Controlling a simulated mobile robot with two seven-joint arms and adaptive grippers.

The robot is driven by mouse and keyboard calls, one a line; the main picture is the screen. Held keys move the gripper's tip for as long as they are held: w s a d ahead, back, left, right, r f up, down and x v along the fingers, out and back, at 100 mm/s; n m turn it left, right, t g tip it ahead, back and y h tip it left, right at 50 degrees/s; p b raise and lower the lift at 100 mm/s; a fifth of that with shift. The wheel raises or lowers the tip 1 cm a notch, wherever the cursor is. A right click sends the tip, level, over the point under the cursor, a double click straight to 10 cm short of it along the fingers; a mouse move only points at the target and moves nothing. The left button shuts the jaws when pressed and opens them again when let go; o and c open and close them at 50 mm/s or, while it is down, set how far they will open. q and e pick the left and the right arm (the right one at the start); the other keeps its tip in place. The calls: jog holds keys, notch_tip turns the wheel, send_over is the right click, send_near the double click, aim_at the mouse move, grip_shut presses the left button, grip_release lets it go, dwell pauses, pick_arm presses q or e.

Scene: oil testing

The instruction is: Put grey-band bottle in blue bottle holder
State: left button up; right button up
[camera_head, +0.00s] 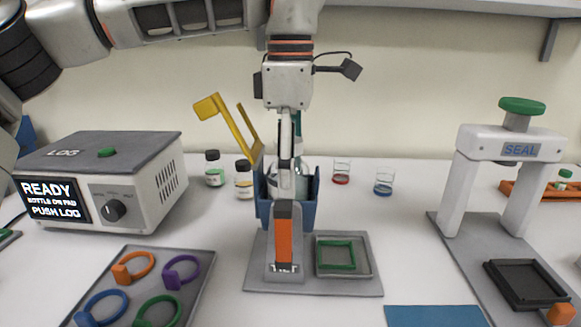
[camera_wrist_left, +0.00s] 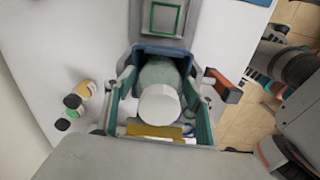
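The bottle (camera_head: 302,176) stands upright in the blue bottle holder (camera_head: 302,213). Its pale glass shoulder and a grey band show in the head view, partly hidden by my gripper. In the left wrist view, its white cap (camera_wrist_left: 159,104) faces the camera inside the blue holder (camera_wrist_left: 166,52). My left gripper (camera_head: 290,190) points down over the holder. In the wrist view its teal-lined fingers stand wide on either side of the bottle, with gaps between them and the cap, so it looks open. My right gripper is not in view.
A yellow lever arm (camera_head: 231,123) stands raised behind the holder. An orange handle (camera_head: 284,236) is in front. A LOG box (camera_head: 115,180) is left, a SEAL press (camera_head: 512,146) right. A ring tray (camera_head: 196,265) lies front left. Small bottles (camera_head: 214,170) and beakers (camera_head: 341,171) stand behind.

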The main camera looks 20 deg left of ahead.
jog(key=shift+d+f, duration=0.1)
pick_arm(q)
notch_tip(320, 180, up, 5)
jog(key=shift+f+p, duration=0.15)
jog(key=shift+p, duration=0.5)
notch_tip(320, 180, up, 7)
jog(key=shift+p, duration=1.25)
jog(key=shift+r, duration=0.3)
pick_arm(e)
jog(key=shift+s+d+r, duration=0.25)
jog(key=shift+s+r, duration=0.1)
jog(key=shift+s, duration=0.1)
pick_arm(q)
jog(key=shift+f, duration=0.1)
